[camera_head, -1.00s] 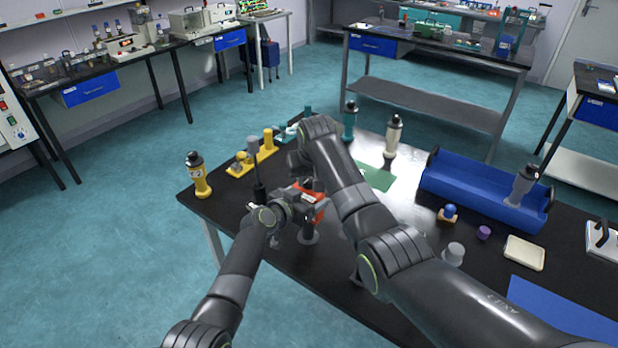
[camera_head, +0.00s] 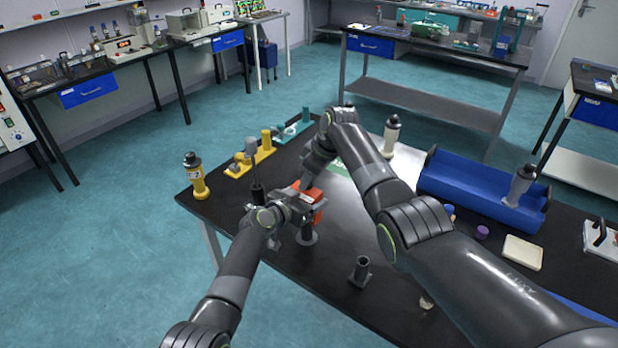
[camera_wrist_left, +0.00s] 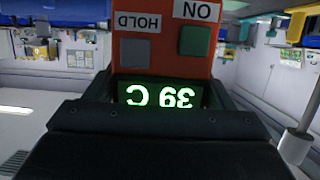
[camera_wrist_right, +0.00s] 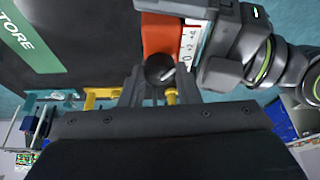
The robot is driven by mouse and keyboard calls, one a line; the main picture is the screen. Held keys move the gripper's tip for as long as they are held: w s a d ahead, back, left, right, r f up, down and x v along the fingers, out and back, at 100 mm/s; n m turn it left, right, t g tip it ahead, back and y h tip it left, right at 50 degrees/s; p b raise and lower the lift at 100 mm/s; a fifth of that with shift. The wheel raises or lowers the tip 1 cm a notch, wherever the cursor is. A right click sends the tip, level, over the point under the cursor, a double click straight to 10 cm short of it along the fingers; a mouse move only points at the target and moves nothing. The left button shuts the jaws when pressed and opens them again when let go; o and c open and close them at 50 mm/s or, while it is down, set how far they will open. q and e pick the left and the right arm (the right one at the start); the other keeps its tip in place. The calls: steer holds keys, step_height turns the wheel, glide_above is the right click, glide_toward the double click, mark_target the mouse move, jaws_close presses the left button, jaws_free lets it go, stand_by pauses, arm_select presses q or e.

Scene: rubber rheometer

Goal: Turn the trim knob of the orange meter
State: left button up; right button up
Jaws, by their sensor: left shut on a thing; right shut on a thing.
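The orange meter (camera_head: 309,201) is held off the table near its front left. My left gripper (camera_head: 291,206) is shut on the meter. In the left wrist view the meter (camera_wrist_left: 160,58) shows HOLD and ON buttons and a green display reading 39 C, all upside down. In the right wrist view the meter (camera_wrist_right: 162,34) shows a dark round trim knob (camera_wrist_right: 158,68) beside a white scale marked 0, +2, +4. My right gripper (camera_wrist_right: 157,88) is shut on the knob, with a finger at each side. The knob is hidden in the head view.
A green STORE mat (camera_wrist_right: 25,38) lies on the table. A blue tray (camera_head: 470,193), a black holder (camera_head: 360,272) and a cream dish (camera_head: 522,252) are to the right.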

steer(key=shift+w+d+n, duration=0.1)
steer(key=shift+n, duration=0.7)
steer(key=shift+g, duration=0.3)
steer(key=o, duration=1)
steer(key=v, duration=1.2)
steer(key=shift+d, duration=0.2)
steer(key=shift+f, duration=0.1)
stand_by(1.9)
